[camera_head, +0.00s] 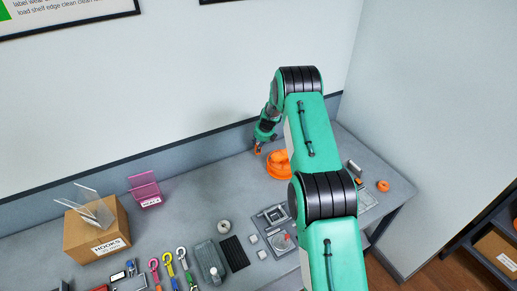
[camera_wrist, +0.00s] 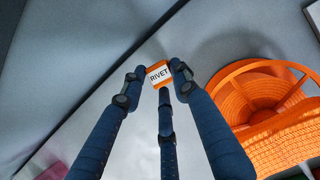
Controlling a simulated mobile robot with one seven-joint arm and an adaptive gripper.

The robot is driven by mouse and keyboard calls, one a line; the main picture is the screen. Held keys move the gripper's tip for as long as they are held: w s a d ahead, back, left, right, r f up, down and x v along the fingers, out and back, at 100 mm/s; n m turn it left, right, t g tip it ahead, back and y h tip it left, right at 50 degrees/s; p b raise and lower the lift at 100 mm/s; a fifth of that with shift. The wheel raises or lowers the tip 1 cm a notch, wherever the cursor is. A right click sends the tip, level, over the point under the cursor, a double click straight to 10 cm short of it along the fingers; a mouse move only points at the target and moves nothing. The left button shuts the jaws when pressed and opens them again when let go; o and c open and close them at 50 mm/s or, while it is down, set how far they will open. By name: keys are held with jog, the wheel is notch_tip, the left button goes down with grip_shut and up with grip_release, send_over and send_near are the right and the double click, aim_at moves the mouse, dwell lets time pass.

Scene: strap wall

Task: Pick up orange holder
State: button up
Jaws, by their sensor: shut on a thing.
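The orange holder (camera_wrist: 166,64) is a small orange piece with a white label reading RIVET. In the wrist view it sits between the fingertips of my gripper (camera_wrist: 158,78), which is shut on it from both sides, with a third finger below. In the head view my gripper (camera_head: 258,146) points down near the back of the table, with the small orange holder (camera_head: 257,151) at its tips. I cannot tell for sure whether the holder touches the table. Its back is hidden.
A large orange spool (camera_wrist: 265,95) lies close to the right of my gripper; the head view shows it partly behind my arm (camera_head: 277,165). A pink holder (camera_head: 145,189) and a cardboard HOOKS box (camera_head: 97,232) stand left. Tools and straps crowd the front. The wall is close behind.

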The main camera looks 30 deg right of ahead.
jog(key=shift+s+r, duration=0.2)
jog(key=shift+r, duration=0.35)
jog(key=s+a, duration=0.1)
jog(key=s, duration=0.4)
jog(key=s+a+r+b, duration=0.1)
jog(key=s+a, duration=0.1)
jog(key=s, duration=0.3)
jog(key=s+a+b, duration=0.1)
jog(key=s, duration=0.3)
jog(key=shift+s+a+r, duration=0.2)
jog(key=shift+s+a, duration=0.2)
grip_shut()
